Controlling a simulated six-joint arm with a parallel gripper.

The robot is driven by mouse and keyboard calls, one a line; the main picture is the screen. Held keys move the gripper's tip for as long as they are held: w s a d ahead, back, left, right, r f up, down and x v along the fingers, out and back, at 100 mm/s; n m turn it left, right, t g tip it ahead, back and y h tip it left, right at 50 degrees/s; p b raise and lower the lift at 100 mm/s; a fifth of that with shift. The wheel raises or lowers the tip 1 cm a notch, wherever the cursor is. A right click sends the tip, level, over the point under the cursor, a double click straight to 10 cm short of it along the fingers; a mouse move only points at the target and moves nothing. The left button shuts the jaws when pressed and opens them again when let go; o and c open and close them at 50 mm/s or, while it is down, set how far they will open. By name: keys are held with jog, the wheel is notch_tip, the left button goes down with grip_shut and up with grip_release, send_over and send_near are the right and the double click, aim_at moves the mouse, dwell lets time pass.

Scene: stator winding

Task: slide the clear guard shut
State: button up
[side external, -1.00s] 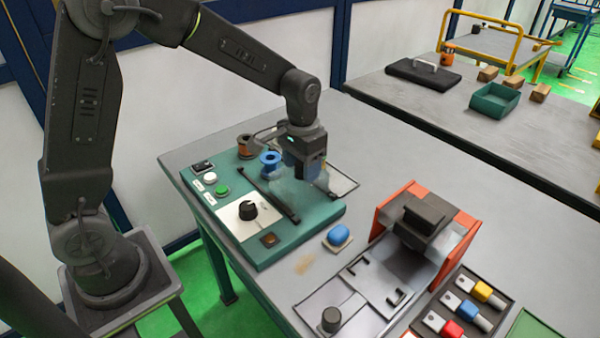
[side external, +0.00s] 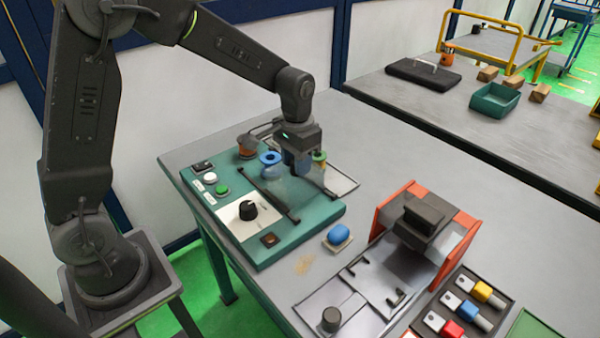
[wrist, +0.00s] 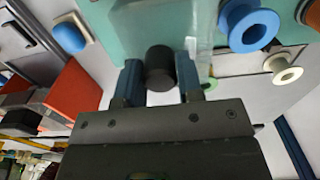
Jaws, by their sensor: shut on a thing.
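The clear guard (side external: 289,187) is a see-through, faint piece between two dark rails on the teal winding machine (side external: 262,250). Its outline is hard to make out. My gripper (side external: 300,172) is over the guard, pointing down. In the wrist view, my gripper (wrist: 160,85) has its two blue-grey fingers shut on a dark round knob (wrist: 159,62), which looks like the guard's handle. A translucent panel edge of the guard (wrist: 203,38) shows beside the fingers. The part of the machine beneath my gripper is hidden in the side view.
A blue spool (side external: 270,158), a copper-coloured spool (side external: 247,146) and a green-rimmed spool (side external: 319,158) stand close behind my gripper. A black dial (side external: 249,210) and buttons are at the left.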

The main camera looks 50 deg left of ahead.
jog(key=shift+a, duration=4.4)
jog(key=o, duration=0.7)
jog(key=shift+r, duration=0.15)
notch_tip(320, 180, up, 6)
jog(key=shift+f, duration=0.15)
jog(key=s+d+r+t, duration=0.2)
jog(key=s+d, duration=0.1)
jog(key=s, duration=0.3)
jog(key=s+d+r+t, duration=0.1)
jog(key=s+d+r, duration=0.1)
jog(key=s+d, duration=0.2)
jog(key=s+d+r+t, duration=0.2)
jog(key=s+d+r, duration=0.1)
jog(key=s, duration=0.7)
jog(key=shift+s+d+t, duration=0.2)
jog(key=shift+d+t, duration=0.1)
